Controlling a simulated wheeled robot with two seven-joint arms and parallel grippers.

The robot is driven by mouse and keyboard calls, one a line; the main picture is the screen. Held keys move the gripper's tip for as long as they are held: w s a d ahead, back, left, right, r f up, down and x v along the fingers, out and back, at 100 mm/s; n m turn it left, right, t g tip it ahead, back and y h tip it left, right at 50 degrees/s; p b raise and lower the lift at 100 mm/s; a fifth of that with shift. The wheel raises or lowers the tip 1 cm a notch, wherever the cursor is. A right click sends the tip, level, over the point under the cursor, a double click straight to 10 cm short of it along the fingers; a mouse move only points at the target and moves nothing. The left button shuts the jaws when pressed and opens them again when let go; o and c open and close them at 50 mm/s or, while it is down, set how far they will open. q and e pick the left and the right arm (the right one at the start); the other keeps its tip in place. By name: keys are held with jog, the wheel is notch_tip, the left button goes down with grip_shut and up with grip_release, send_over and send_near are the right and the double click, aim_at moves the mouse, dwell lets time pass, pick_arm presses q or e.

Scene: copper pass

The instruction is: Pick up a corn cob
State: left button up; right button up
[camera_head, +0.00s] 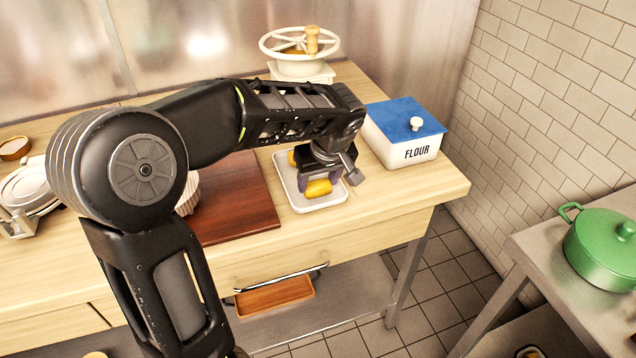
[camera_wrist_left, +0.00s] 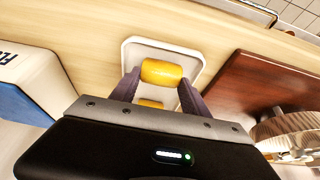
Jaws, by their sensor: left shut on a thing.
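A yellow corn cob (camera_head: 318,188) is between the fingers of my left gripper (camera_head: 320,184), over the front part of a white tray (camera_head: 296,203). In the left wrist view the cob (camera_wrist_left: 162,72) lies crosswise between the two dark fingers of the left gripper (camera_wrist_left: 158,90), which is shut on it. I cannot tell whether the cob touches the tray. A second yellow piece (camera_head: 292,158) shows at the back of the tray, partly hidden by the gripper; it also shows in the left wrist view (camera_wrist_left: 150,103). My right gripper is not in view.
A brown cutting board (camera_head: 240,205) lies left of the tray. A white flour box with a blue lid (camera_head: 405,130) stands right of it. A white wheeled device (camera_head: 300,55) stands behind. A green pot (camera_head: 600,250) is on the separate steel table at the right.

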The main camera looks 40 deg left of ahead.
aim_at(319, 184)
pick_arm(q)
notch_tip(319, 184, up, 10)
jog(key=shift+f, duration=0.15)
